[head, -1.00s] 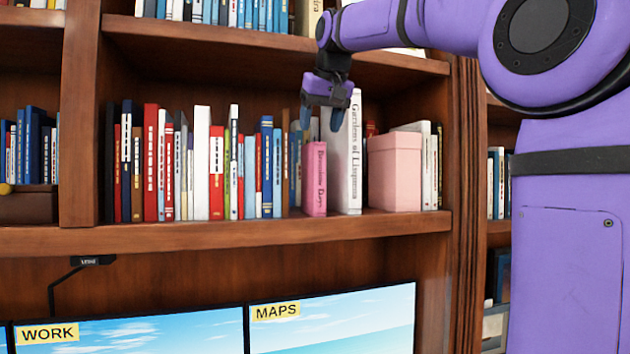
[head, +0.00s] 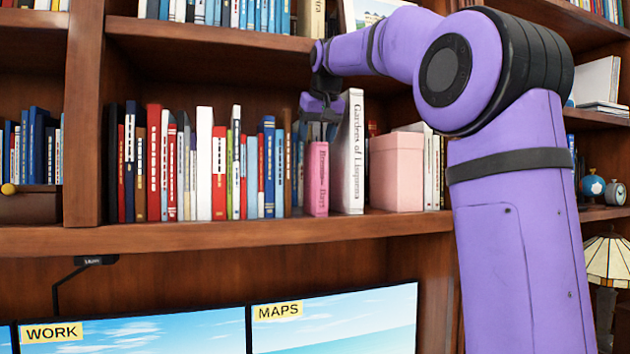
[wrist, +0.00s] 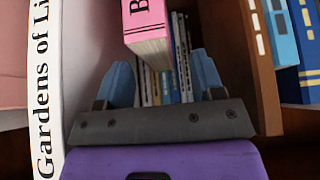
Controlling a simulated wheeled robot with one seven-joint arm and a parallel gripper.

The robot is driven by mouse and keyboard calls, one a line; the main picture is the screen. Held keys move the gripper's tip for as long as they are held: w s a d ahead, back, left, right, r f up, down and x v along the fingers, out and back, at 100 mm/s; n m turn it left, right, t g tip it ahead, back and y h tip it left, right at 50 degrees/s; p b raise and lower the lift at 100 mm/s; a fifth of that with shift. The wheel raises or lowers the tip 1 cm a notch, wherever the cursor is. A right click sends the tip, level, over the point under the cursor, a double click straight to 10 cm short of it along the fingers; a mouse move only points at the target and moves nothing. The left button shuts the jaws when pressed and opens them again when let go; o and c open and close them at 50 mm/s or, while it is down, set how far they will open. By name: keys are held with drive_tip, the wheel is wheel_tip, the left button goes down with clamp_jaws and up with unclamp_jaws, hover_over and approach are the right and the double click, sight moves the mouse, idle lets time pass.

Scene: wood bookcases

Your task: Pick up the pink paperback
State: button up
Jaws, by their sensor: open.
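The pink paperback (head: 316,182) stands upright on the shelf, its spine facing out. It leans on nothing that I can make out. My gripper (head: 319,131) is open just above its top edge. In the wrist view the paperback (wrist: 147,28) shows near the top, its page edges facing the camera. The blue fingertips (wrist: 160,72) are spread apart, with the paperback's top roughly in line with the gap between them. No clear contact shows, and nothing is held.
The tall white book "Gardens of Linguena" (head: 351,155) stands close on the right, then a pink box (head: 396,172). A brown book (head: 287,160) and a row of several books stand on the left. The shelf above (head: 215,37) is close over my arm.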

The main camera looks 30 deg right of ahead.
drive_tip(key=x, duration=0.4)
drive_tip(key=shift+d, duration=0.2)
drive_tip(key=shift+c, duration=0.4)
clamp_jaws()
